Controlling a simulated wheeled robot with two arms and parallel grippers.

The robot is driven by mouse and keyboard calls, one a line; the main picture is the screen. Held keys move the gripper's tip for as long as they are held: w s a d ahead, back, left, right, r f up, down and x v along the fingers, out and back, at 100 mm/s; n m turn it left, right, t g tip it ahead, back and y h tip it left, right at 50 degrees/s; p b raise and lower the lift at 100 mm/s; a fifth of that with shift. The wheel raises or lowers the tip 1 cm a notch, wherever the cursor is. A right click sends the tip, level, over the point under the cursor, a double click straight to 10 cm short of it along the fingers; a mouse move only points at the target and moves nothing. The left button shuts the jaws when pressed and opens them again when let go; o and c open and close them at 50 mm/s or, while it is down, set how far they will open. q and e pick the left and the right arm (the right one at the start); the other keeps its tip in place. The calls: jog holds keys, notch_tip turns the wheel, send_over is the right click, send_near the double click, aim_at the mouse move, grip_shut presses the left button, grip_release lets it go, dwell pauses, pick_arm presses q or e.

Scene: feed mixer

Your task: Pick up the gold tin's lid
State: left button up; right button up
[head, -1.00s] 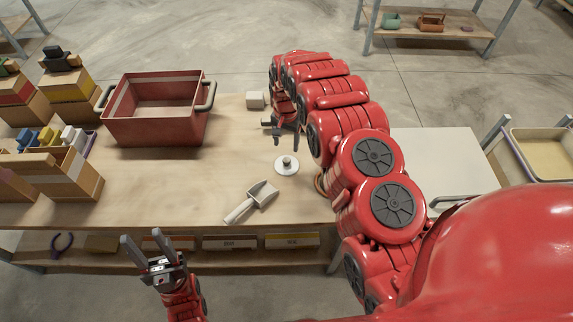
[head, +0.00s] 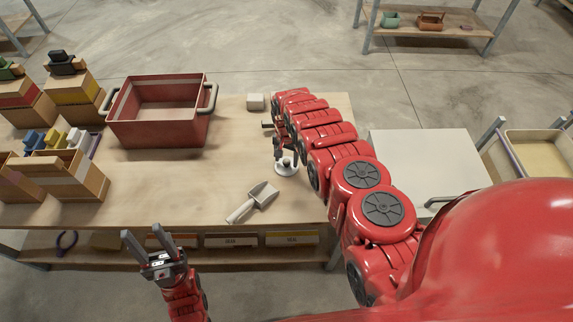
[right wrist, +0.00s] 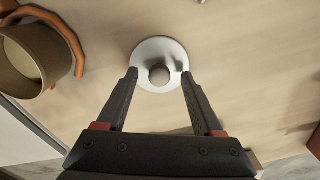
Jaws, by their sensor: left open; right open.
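The lid, a pale silver disc with a round knob (head: 285,170), lies flat on the table, partly behind my right gripper in the head view. In the right wrist view the lid (right wrist: 160,50) is between and just beyond the fingertips, its knob centred. My right gripper (head: 283,152) is open and empty, pointing down over the lid; it also shows in the right wrist view (right wrist: 160,76) with a finger either side of the knob. A round tan container with an orange handle (right wrist: 35,55) stands at left there. My left gripper (head: 145,236) is open and empty in front of the table.
A metal scoop (head: 254,201) lies left of the lid. A pale block (head: 255,102) sits at the back and a red bin (head: 158,126) at back left. Open boxes (head: 75,185) stand at far left. The table (head: 180,185) is clear between bin and scoop.

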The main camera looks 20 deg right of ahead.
grip_shut()
jog(key=shift+r, duration=0.15)
dwell(0.4)
